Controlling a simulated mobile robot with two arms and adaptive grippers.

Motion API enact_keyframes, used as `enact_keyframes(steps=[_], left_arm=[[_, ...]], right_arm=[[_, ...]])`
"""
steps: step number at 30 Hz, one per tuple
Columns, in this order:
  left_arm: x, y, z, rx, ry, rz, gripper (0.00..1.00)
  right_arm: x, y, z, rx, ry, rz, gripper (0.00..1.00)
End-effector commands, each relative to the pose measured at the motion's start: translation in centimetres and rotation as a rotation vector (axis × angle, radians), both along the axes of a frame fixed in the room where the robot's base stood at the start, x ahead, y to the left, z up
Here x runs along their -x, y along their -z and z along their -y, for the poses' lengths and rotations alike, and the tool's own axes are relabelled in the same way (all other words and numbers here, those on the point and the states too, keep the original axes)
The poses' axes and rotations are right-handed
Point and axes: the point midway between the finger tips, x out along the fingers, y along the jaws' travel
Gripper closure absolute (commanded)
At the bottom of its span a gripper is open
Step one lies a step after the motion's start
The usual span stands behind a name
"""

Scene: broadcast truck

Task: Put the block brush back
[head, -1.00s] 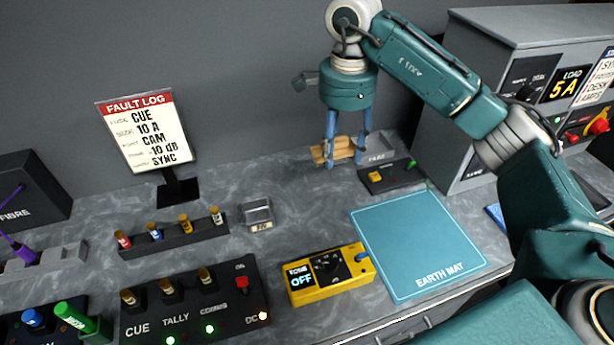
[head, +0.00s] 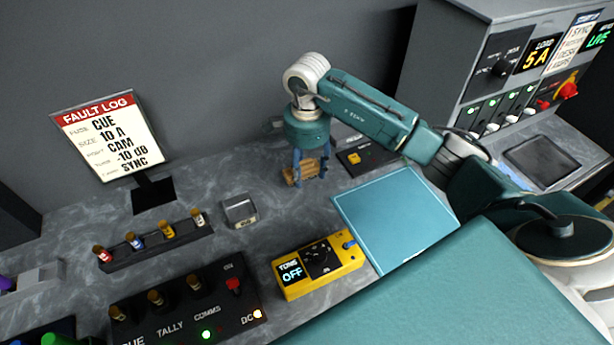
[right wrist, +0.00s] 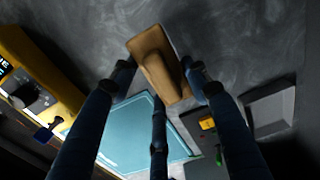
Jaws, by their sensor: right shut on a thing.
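The block brush (head: 291,175) is a small wooden block. My right gripper (head: 309,170) points down over the back of the counter and is shut on it. In the right wrist view the brush (right wrist: 153,62) lies between the fingertips, with a raised wooden grip along its top. Grey counter shows around it; whether it touches the counter I cannot tell. A grey, flat rectangular holder (right wrist: 270,112) is to the right in that view, apart from the brush. In the head view my arm hides that spot. My left gripper is not in view.
The blue earth mat (head: 398,218) and yellow tone box (head: 318,264) are in front of the gripper. A black panel with a yellow button (head: 354,157) is just right of it. A small grey box (head: 239,211) and a fuse rack (head: 155,243) stand to the left.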

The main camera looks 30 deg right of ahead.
Motion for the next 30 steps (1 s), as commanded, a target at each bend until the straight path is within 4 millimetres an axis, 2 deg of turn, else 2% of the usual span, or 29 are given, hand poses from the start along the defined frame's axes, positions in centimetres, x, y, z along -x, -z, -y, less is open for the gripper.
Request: enact_keyframes(steps=[1, 4, 12, 23, 24, 26, 30], left_arm=[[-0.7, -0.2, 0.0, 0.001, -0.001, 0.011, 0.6], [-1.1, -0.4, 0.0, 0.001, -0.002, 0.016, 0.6], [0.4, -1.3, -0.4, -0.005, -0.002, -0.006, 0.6], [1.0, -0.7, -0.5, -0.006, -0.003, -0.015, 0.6], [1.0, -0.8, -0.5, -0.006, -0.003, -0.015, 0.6], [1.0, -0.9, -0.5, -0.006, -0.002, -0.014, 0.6], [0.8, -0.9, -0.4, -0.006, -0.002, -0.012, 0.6]], right_arm=[[0.0, 0.2, 0.0, -0.001, 0.0, 0.0, 0.75], [0.0, 0.9, 0.0, -0.001, 0.001, -0.001, 0.75], [0.1, 4.5, 0.0, -0.001, 0.001, -0.002, 0.75], [0.0, 5.1, 0.0, 0.001, 0.0, 0.001, 0.75], [0.0, 5.0, 0.0, 0.0, 0.0, 0.001, 0.48], [0.0, 4.9, 0.0, 0.0, 0.0, 0.001, 0.36], [0.0, 4.9, 0.0, 0.0, 0.0, 0.0, 0.35]])
